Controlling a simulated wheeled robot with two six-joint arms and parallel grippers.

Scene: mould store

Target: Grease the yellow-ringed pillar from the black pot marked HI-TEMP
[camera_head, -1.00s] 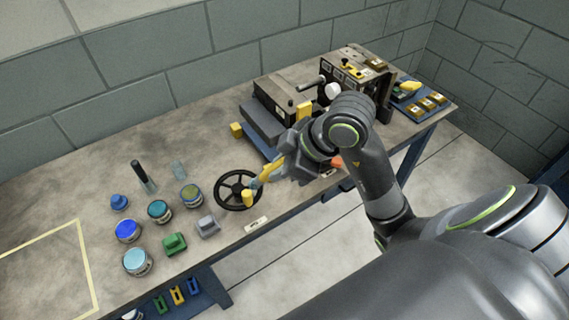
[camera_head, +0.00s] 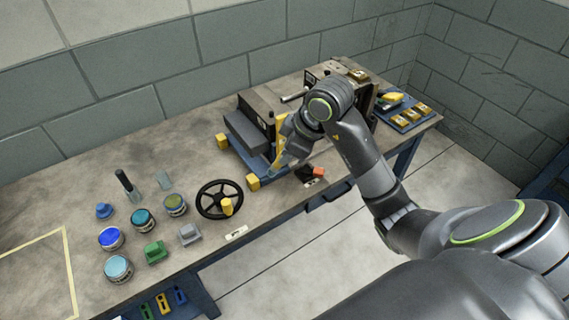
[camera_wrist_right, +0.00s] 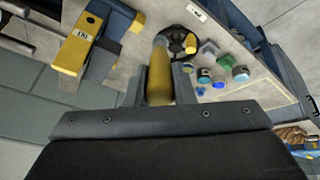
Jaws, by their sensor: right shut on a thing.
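My right gripper (camera_wrist_right: 160,88) is shut on a yellow-handled brush (camera_wrist_right: 160,72), its pale end pointing away from the fingers. In the head view the gripper (camera_head: 287,150) is beside the front of the dark mould block (camera_head: 247,132) on its blue base. The brush (camera_head: 277,160) is small and partly hidden there. Yellow parts (camera_head: 253,182) stand at the mould's corners; I cannot make out which pillar has a yellow ring. Several pots, including a deep blue one (camera_head: 111,238) and a teal one (camera_head: 143,218), stand at the left. I cannot read a HI-TEMP mark.
A black handwheel (camera_head: 209,188) lies between pots and mould. Green (camera_head: 155,252) and grey (camera_head: 189,234) blocks sit near the front edge. A dark upright tool (camera_head: 124,182) stands behind the pots. An orange-and-black item (camera_head: 316,171) lies by the gripper.

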